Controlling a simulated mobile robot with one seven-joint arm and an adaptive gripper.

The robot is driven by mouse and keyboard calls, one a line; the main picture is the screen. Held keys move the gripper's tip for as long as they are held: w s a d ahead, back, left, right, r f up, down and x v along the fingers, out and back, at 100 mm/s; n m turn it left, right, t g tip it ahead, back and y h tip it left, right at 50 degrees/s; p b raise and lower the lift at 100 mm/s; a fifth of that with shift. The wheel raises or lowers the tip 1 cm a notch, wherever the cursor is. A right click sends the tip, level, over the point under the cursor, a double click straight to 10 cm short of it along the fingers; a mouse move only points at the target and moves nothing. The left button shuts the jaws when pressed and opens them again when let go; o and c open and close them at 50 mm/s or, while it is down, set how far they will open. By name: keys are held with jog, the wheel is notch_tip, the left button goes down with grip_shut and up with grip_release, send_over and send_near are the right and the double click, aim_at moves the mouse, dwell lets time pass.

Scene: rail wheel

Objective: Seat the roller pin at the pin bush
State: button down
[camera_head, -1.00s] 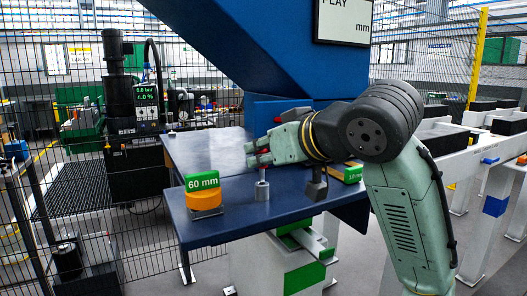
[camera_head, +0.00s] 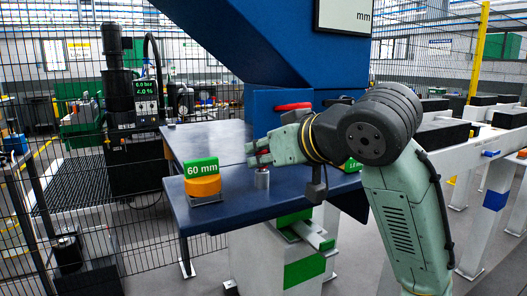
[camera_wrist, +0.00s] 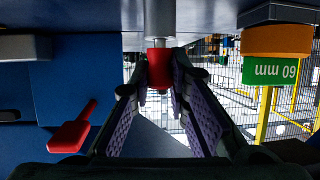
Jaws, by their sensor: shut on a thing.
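My gripper (camera_head: 258,153) is low over the blue table in the head view. In the wrist view its two fingers (camera_wrist: 160,95) are closed around a red part (camera_wrist: 158,68), which I take to be the head of the roller pin. A grey metal cylinder (camera_wrist: 159,20), seemingly the pin bush, meets the red part in that view. In the head view the grey pin bush (camera_head: 262,179) stands upright on the table right under the fingertips. Almost no gap shows between them. Whether the pin's lower end is inside the bush is hidden.
A green "60 mm" sign on an orange block (camera_head: 206,186) stands left of the bush; it also shows upside down in the wrist view (camera_wrist: 276,71). A blue column (camera_head: 262,108) with a red handle (camera_head: 294,107) rises behind my gripper.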

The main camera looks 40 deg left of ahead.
jog(key=shift+f, duration=0.4)
jog(key=c, duration=1.5)
grip_release()
jog(key=shift+o, duration=0.2)
jog(key=v, duration=1.2)
jog(key=shift+d+f, duration=0.1)
